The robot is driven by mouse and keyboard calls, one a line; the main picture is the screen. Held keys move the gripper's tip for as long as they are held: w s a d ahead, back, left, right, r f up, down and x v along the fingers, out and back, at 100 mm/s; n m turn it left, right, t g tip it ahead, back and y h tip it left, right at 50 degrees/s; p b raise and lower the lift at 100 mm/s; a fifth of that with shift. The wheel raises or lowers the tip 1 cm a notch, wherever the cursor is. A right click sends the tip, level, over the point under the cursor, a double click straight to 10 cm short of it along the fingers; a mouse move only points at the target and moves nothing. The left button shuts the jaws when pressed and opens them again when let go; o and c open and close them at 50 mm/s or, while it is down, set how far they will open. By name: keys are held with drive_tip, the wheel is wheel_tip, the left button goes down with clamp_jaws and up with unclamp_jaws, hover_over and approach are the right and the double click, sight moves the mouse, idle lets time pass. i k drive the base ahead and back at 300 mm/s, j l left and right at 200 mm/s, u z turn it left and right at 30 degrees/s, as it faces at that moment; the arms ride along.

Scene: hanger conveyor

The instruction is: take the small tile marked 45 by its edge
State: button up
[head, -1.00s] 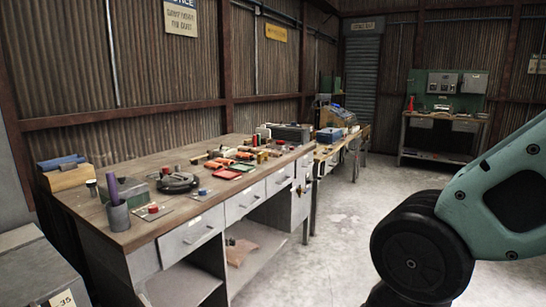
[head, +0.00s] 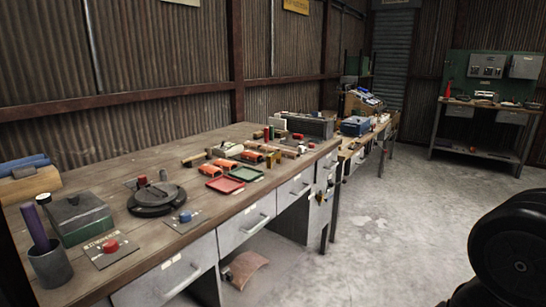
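I cannot make out a small tile marked 45 in the head view; the markings on the bench are too small to read. The wooden workbench (head: 110,168) fills the left and middle, with grey drawers (head: 262,219) below. On it are flat plates with a red button (head: 110,246) and a blue button (head: 185,216), a round black device (head: 157,199), and red (head: 225,184) and green (head: 246,174) trays. My gripper is not in view; only a dark part of my arm shows at the lower right.
A grey cup (head: 50,264) with a purple rod and a green-and-grey box (head: 78,217) stand at the near left. A second bench (head: 352,150) continues behind. A far bench (head: 490,107) stands at the back right. The concrete floor (head: 385,228) is clear.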

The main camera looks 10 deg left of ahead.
sight(250, 155)
drive_tip(key=i+j, duration=0.1)
drive_tip(key=i, duration=2.05)
drive_tip(key=i+u, duration=0.35)
drive_tip(key=i+l+u, duration=0.15)
drive_tip(key=i+u, duration=0.2)
drive_tip(key=i+l+u, duration=0.2)
drive_tip(key=u, duration=0.15)
drive_tip(key=i+u, duration=0.1)
drive_tip(key=u, duration=0.6)
